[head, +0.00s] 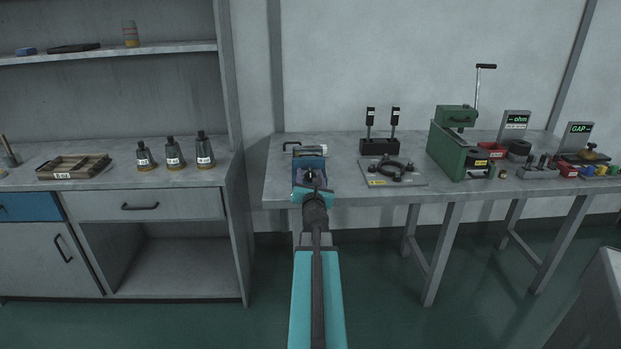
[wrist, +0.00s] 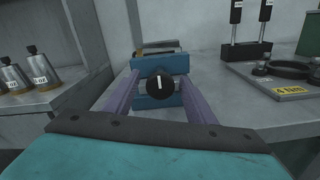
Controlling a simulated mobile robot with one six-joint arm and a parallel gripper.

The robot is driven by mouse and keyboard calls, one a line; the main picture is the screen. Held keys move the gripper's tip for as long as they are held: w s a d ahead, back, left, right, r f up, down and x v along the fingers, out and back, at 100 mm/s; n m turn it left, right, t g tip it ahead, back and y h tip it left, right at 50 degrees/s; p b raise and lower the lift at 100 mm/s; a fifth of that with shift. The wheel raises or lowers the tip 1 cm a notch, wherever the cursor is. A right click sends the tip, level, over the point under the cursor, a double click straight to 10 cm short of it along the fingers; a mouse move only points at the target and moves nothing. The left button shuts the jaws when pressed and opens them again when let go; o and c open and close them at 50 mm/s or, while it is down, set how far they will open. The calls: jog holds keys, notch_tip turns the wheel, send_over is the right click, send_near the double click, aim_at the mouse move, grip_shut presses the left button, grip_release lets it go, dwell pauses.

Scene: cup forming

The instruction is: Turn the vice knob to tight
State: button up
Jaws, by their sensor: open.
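The blue vice (head: 309,163) stands at the left front of the grey workbench, and it also shows in the wrist view (wrist: 174,63). Its round black knob (wrist: 160,85) faces me, with a white mark pointing nearly straight up. My gripper (wrist: 160,102) is open, with one finger to the left and one to the right of the knob. I cannot tell whether either finger touches it. In the head view my gripper (head: 312,186) is in front of the vice and hides much of its front and the knob.
Right of the vice are a black stand (head: 380,146) with two upright tools, a plate with a ring (head: 392,171), and a green press (head: 460,148). A cabinet (head: 150,205) at the left bears several labelled cones and a tray (head: 74,167).

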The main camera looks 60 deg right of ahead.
jog(key=c, duration=1)
jog(key=shift+c, duration=0.2)
